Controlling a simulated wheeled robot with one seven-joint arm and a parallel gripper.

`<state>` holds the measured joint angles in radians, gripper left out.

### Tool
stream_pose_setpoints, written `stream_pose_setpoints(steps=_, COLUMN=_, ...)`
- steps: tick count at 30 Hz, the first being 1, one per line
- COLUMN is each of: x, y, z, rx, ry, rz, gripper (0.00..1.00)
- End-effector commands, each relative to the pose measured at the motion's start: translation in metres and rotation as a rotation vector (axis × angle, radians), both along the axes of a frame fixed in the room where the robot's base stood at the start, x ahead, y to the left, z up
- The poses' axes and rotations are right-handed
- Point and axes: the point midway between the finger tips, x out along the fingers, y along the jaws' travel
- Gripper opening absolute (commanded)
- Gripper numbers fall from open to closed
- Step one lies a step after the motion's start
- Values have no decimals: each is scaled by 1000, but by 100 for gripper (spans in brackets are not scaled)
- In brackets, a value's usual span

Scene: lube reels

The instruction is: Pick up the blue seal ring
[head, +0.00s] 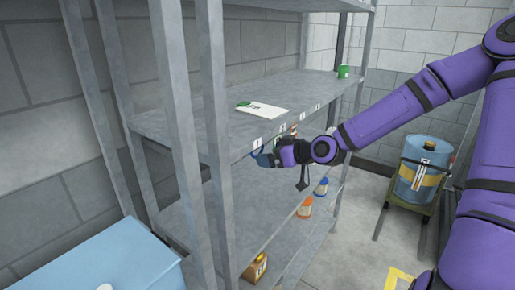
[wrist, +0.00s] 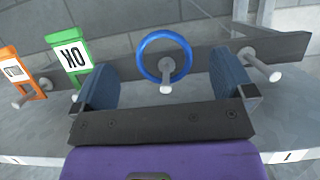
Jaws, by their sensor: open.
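The blue seal ring (wrist: 165,57) hangs on a light grey peg of a dark rail in the wrist view. It is near the top middle, seen face-on with the peg's end showing at its lower part. My gripper (wrist: 166,82) is open, with one blue-grey finger on each side of the ring in the picture and nothing held. The ring appears beyond the fingers; I see no contact.
Further pegs on the rail (wrist: 215,55) flank the ring, one (wrist: 262,65) close to the right finger. A green-framed OK tag (wrist: 72,58) and an orange tag (wrist: 22,72) hang at left.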

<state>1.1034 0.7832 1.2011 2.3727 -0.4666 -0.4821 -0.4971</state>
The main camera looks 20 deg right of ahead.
Motion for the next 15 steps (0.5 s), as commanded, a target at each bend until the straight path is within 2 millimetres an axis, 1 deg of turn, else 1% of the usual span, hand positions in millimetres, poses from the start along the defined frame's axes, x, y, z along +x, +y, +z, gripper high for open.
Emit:
stream_pose_setpoints(steps=10, x=32, y=24, z=0, rx=0, ry=-1, rz=2, gripper=100)
stream_pose_setpoints(steps=15, x=39, y=29, z=-4, rx=1, ry=0, rz=2, gripper=100)
